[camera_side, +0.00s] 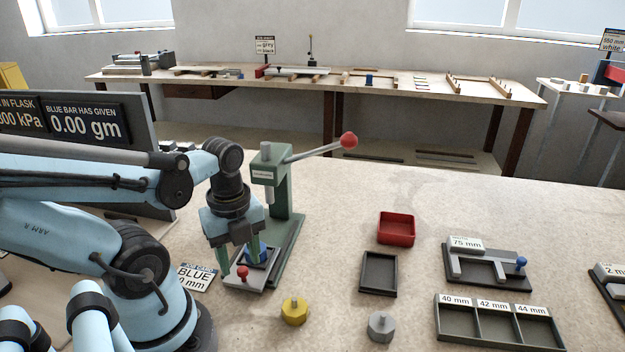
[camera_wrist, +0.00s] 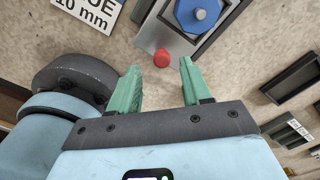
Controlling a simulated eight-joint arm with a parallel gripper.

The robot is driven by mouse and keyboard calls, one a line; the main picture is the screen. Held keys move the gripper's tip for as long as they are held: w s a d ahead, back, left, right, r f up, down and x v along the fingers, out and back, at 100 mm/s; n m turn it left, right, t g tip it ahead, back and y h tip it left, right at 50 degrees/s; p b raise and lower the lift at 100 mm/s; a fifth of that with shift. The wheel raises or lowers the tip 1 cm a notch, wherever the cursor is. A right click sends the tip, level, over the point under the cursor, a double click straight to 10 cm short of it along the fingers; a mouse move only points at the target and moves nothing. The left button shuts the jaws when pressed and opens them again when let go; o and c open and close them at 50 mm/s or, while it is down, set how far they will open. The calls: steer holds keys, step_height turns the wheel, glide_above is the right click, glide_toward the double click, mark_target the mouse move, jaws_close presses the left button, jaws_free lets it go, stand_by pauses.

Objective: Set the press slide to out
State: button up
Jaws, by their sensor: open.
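The press slide (camera_side: 262,281) is a light grey plate with a red knob (camera_side: 242,272) at its front end, on the base of the green press (camera_side: 285,195). A blue hexagonal piece (camera_wrist: 197,14) sits in a dark frame on the slide, partly behind my fingers in the side view. My gripper (camera_side: 238,262) points down over the slide's front end, open and empty. In the wrist view the red knob (camera_wrist: 161,58) shows between and just beyond the two green fingertips (camera_wrist: 159,67). I cannot tell whether either finger touches it.
The press lever with a red ball (camera_side: 349,140) reaches right. A job card (camera_side: 196,278) lies left of the press. A yellow piece (camera_side: 294,311), a grey piece (camera_side: 381,327), a red tray (camera_side: 396,229) and a dark tray (camera_side: 379,291) stand to the right, with bare table between.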

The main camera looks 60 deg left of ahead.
step_height(320, 180, up, 10)
stand_by(0.6)
steer(key=shift+f, duration=0.15)
steer(key=w+d+f+n+t, duration=0.1)
steer(key=w+d+n+t, duration=0.2)
steer(key=w+n, duration=0.3)
steer(key=w+d+f+n+t, duration=0.1)
steer(key=w+d+n+t, duration=0.1)
steer(key=w+n+t, duration=0.2)
steer(key=w+n, duration=0.3)
steer(key=n, duration=0.5)
steer(key=shift+w+d, duration=0.15)
steer(key=shift+d, duration=0.25)
